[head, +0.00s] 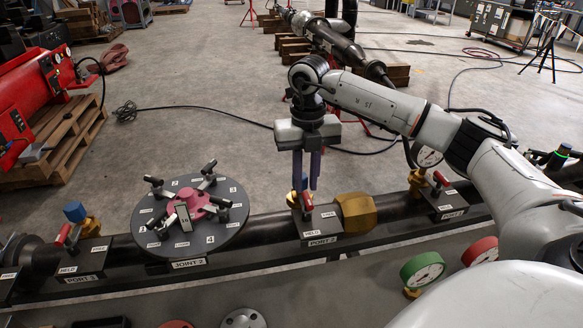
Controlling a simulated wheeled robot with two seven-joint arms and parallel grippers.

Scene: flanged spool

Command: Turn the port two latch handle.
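The port two block (318,222) sits on the dark pipe, labelled PORT 2 and HELD. Its red latch handle (307,201) stands up at the block's left side. My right gripper (307,188) comes down from above with its two fingers pointing down, just over and behind the handle. A narrow gap shows between the fingers, and they look open. Brass and a bit of red show around the fingertips. I cannot tell whether the fingers touch anything. My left gripper is not in view.
The port three block (82,258) with a red handle is at left. Another port block (447,204) stands at right. A round JOINT 2 flange (225,225) with clamps lies between. A brass hex fitting (356,212) sits right of port two. Gauges (422,269) stand in front.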

